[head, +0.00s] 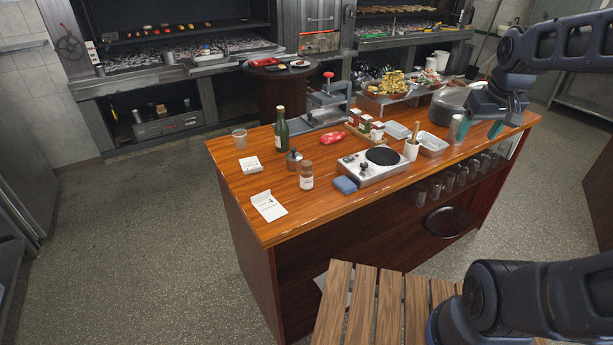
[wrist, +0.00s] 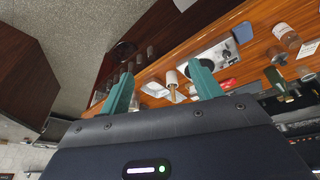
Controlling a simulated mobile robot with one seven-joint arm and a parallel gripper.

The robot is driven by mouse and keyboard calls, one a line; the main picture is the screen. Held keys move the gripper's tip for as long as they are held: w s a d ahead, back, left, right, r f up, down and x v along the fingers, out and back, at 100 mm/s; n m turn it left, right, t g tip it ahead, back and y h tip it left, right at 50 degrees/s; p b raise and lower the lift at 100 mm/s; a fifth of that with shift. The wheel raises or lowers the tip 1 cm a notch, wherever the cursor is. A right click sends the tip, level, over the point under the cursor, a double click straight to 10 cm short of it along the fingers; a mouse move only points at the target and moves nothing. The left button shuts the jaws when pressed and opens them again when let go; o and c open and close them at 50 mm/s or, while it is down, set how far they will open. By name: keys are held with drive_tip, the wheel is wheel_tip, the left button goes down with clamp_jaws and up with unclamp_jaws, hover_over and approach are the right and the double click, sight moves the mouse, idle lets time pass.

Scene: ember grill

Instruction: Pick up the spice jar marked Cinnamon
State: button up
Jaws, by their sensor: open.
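Several small spice jars with red and white labels (head: 365,122) stand in a wooden rack behind the hot plate. A larger brown jar with a white label (head: 306,176) stands alone near the counter's front left; it also shows at upper right in the wrist view (wrist: 286,36). The labels are too small to read, so I cannot tell which jar is Cinnamon. My gripper (head: 479,131) is open and empty above the counter's right end, well right of the jars. Its teal fingers show in the wrist view (wrist: 161,76).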

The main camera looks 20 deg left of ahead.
drive_tip(key=w+a+n+g, duration=0.1)
drive_tip(key=w+a+n, duration=0.4)
drive_tip(key=a, duration=0.5)
drive_tip(key=n+g, duration=0.3)
drive_tip(key=n, duration=0.6)
approach(306, 171)
drive_tip(key=shift+w+a+f, duration=0.25)
drive_tip(key=shift+w+a, duration=0.05)
drive_tip(key=shift+w, duration=0.2)
drive_tip(key=shift+s+a+f, duration=0.1)
drive_tip(key=shift+a+f, duration=0.05)
drive_tip(key=shift+f, duration=0.2)
wheel_tip(306, 171, down, 4)
drive_tip(key=shift+f, duration=0.2)
drive_tip(key=shift+w+f, duration=0.2)
drive_tip(key=shift+f, duration=1.25)
drive_tip(key=shift+w+f, duration=0.15)
drive_tip(key=shift+f, duration=1.3)
drive_tip(key=c, duration=1.1)
drive_tip(key=shift+r, duration=0.1)
